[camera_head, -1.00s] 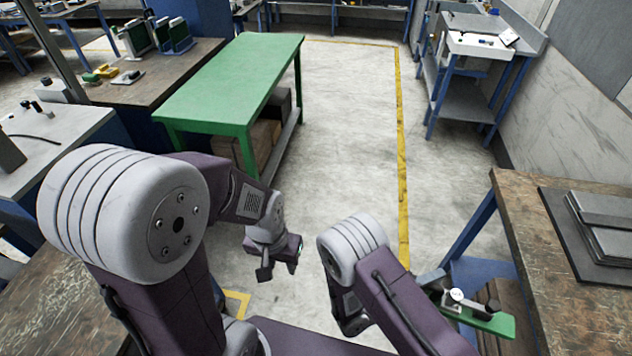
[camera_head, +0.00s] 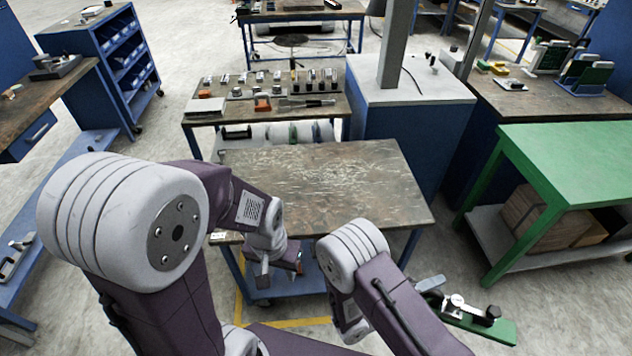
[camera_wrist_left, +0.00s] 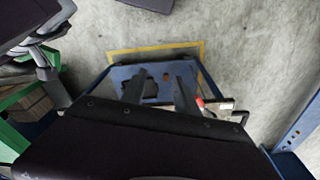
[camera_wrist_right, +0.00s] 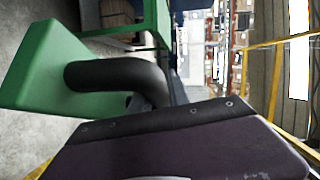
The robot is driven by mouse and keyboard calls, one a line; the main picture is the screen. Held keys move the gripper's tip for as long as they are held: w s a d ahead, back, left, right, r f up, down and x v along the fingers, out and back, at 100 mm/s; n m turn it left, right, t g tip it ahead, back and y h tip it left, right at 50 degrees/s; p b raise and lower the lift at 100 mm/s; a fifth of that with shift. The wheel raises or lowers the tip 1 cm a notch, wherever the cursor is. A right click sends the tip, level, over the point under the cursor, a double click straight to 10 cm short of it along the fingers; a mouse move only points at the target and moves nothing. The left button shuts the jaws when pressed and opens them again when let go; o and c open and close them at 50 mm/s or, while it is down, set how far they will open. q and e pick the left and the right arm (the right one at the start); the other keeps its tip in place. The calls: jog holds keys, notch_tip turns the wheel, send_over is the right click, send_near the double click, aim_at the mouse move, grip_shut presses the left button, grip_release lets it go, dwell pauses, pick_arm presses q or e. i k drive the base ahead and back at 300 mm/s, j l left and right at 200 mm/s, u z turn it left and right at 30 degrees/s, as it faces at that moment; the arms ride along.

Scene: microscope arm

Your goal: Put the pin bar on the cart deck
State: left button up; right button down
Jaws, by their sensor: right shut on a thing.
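The pin bar (camera_head: 503,330) is a flat green bar with metal fittings and a black knob on top. My right gripper (camera_head: 436,287) is shut on it and holds it in the air at the lower right of the head view. In the right wrist view the bar's green end (camera_wrist_right: 40,70) and a black curved part show large. The cart deck (camera_head: 330,175) is a worn brown top, bare, in the middle of the head view, left of and beyond the bar. My left gripper (camera_head: 283,265) is open and empty, at the cart's near edge; its fingers show apart in the left wrist view (camera_wrist_left: 165,90).
Behind the cart stands a bench (camera_head: 262,105) with rows of small parts. A blue cabinet (camera_head: 420,120) with a grey top stands behind right. A green table (camera_head: 570,150) is at the right. A blue bin rack (camera_head: 115,75) is at the left. Floor between cart and green table is free.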

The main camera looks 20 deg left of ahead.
aim_at(333, 184)
jog(key=i+j+u, duration=0.1)
jog(key=u, duration=1.05)
jog(key=i, duration=0.9)
